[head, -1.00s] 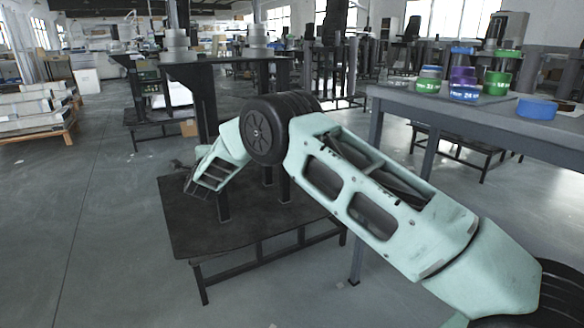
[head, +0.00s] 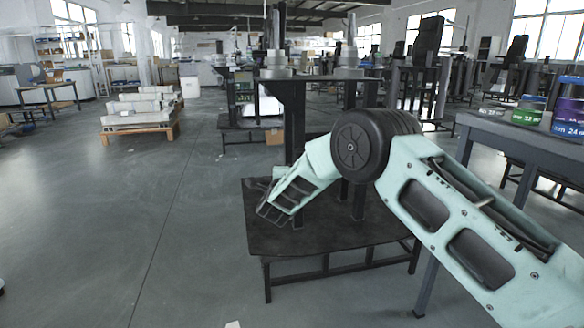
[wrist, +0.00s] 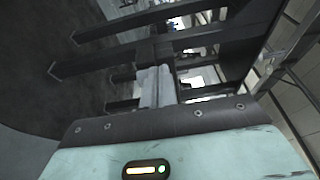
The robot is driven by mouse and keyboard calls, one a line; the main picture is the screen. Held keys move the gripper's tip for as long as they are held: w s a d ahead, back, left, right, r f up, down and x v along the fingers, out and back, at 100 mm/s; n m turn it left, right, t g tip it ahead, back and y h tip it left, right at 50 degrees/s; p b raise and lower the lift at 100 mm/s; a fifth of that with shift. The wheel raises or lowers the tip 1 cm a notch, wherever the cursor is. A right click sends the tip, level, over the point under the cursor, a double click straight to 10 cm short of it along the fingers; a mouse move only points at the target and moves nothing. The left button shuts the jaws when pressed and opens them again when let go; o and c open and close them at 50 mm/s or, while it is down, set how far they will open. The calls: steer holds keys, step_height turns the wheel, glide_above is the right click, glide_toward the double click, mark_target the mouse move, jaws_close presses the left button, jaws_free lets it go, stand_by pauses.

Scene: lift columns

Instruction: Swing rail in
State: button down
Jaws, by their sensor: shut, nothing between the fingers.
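My arm reaches from the lower right of the head view to the left, over a low black table (head: 330,236). My gripper (head: 264,212) is at its far end, by the table's left edge; its fingers are small and dark there. In the wrist view the pale closed gripper fingers (wrist: 155,86) show in the middle, with nothing held. Dark upright columns (head: 293,130) rise from the table behind my arm to a dark top plate (head: 318,77). Dark bars also cross the wrist view (wrist: 130,27). I cannot tell which part is the rail.
A grey bench (head: 540,138) with coloured round containers (head: 568,118) stands at the right. A pallet with pale slabs (head: 140,117) stands at the back left. Grey stacked cylinders (head: 276,62) sit on the top plate.

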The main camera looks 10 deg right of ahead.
steer(key=shift+s+a+p, duration=0.45)
steer(key=shift+s+a, duration=0.95)
steer(key=shift+a, duration=0.05)
steer(key=s+a+r+n+g+y, duration=0.5)
steer(key=s+a+n+y, duration=0.5)
steer(key=s+a+n, duration=0.3)
steer(key=s+n+g+y, duration=0.1)
steer(key=s+n+g, duration=0.55)
steer(key=s, duration=1.25)
steer(key=s+d+f+n+g+h, duration=0.1)
steer(key=s+d+n+g, duration=0.2)
steer(key=s, duration=0.5)
steer(key=s+d+n+g+h, duration=0.1)
steer(key=s+d+n+h, duration=0.15)
steer(key=s+d, duration=0.4)
steer(key=s+d+f+n+g+h, duration=0.1)
steer(key=s+d+n+g, duration=0.2)
steer(key=s, duration=0.6)
step_height(320, 180, up, 37)
steer(key=s+d+n+t+p, duration=0.1)
steer(key=p, duration=3.5)
steer(key=shift+p, duration=0.35)
